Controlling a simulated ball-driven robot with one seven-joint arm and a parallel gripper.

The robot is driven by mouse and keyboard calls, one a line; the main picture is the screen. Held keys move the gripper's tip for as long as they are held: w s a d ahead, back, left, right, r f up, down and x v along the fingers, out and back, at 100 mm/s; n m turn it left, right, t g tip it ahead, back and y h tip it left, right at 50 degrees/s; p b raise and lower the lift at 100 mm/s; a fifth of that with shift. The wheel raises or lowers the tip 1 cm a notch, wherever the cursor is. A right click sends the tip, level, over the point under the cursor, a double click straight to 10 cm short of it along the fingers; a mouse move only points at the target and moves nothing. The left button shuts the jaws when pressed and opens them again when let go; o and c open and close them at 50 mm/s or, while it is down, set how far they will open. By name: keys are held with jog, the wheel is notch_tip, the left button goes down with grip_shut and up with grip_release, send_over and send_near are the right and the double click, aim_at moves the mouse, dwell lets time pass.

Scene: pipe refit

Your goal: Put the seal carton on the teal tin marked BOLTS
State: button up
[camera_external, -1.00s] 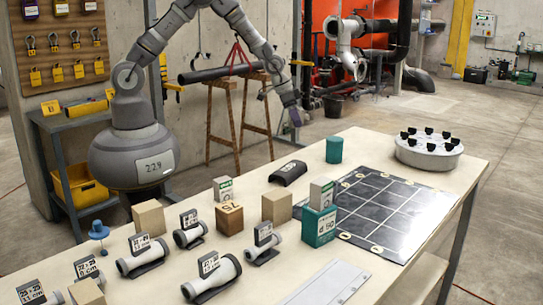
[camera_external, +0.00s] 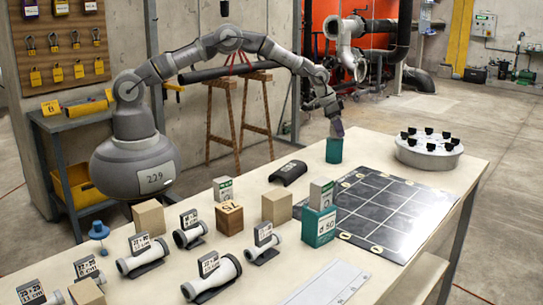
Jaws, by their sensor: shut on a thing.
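My gripper (camera_external: 333,112) is over the far part of the table, shut on a small dark purple thing (camera_external: 338,129). I take this to be the seal carton, but its marking cannot be read. It is slightly tilted and right above the round teal tin (camera_external: 334,151), overlapping its top edge in the picture. I cannot tell whether it touches the tin. The tin stands upright behind the dark grid mat; no BOLTS marking shows on its visible side.
A teal box (camera_external: 317,228) with a small white-green carton (camera_external: 321,194) on top stands by the grid mat (camera_external: 385,215). A black curved shell (camera_external: 289,172) lies left of the tin. A round white holder (camera_external: 428,153) is at right. Blocks and labelled pipe pieces crowd the left.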

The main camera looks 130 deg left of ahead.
jog(key=shift+f, duration=0.5)
jog(key=shift+r, duration=0.15)
jog(key=o, duration=1.1)
jog(key=shift+c, duration=0.2)
jog(key=p+v, duration=0.3)
jog(key=v, duration=0.9)
